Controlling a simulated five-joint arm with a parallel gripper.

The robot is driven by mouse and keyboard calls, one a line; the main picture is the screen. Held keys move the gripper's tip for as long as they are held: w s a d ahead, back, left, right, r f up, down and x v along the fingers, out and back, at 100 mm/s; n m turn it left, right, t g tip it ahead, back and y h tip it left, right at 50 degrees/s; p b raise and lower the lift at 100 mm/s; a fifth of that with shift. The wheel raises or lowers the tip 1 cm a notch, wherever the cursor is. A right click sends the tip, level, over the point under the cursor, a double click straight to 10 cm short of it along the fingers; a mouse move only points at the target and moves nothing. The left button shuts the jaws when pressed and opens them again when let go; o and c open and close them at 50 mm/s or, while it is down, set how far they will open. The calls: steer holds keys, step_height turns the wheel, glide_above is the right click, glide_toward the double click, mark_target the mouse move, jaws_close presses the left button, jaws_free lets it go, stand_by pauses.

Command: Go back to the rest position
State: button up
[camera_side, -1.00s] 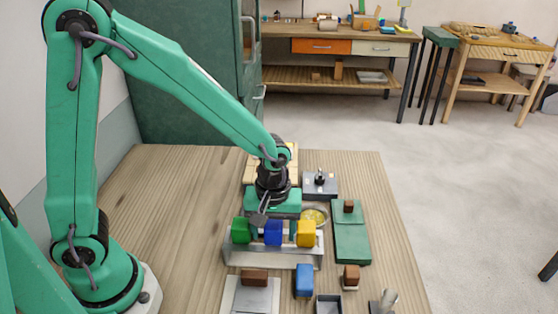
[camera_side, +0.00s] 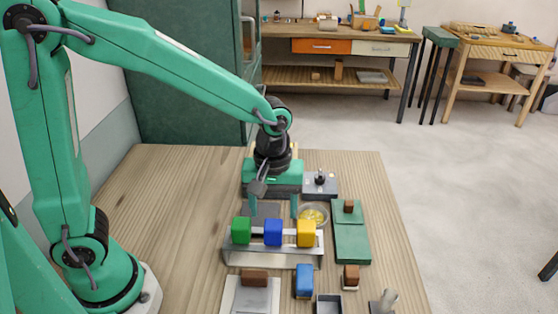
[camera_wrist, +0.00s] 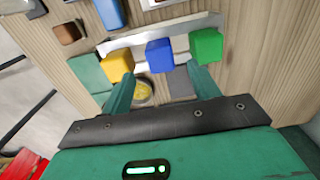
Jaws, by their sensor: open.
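My gripper (camera_side: 274,206) is open, with its two green fingers apart and pointing down, behind the rack with coloured blocks. In the wrist view the fingers of my gripper (camera_wrist: 160,90) are spread with nothing held between them. The rack (camera_side: 272,257) carries a green block (camera_side: 241,231), a blue block (camera_side: 273,233) and a yellow block (camera_side: 306,233) in a row. The same green block (camera_wrist: 206,45), blue block (camera_wrist: 159,55) and yellow block (camera_wrist: 115,64) show beyond the fingers. No glass rod can be made out.
A round dish with yellow contents (camera_side: 313,215) lies right of my gripper. A grey device with a black knob (camera_side: 320,184) and a green board (camera_side: 352,243) stand further right. A separate blue block (camera_side: 304,280) lies in front. The table's left side (camera_side: 170,215) is clear.

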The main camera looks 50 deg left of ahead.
steer(key=shift+r, duration=0.35)
steer(key=shift+s+a+r, duration=0.15)
steer(key=shift+a+r, duration=0.2)
steer(key=shift+r, duration=0.15)
steer(key=s+a+r+m+t, duration=0.5)
steer(key=s+a+r+m, duration=0.4)
steer(key=s+a, duration=0.1)
steer(key=shift+a+r+t, duration=0.15)
steer(key=shift+r+t, duration=0.05)
steer(key=shift+t, duration=0.1)
steer(key=shift+s, duration=0.1)
steer(key=shift+c, duration=0.2)
stand_by(0.4)
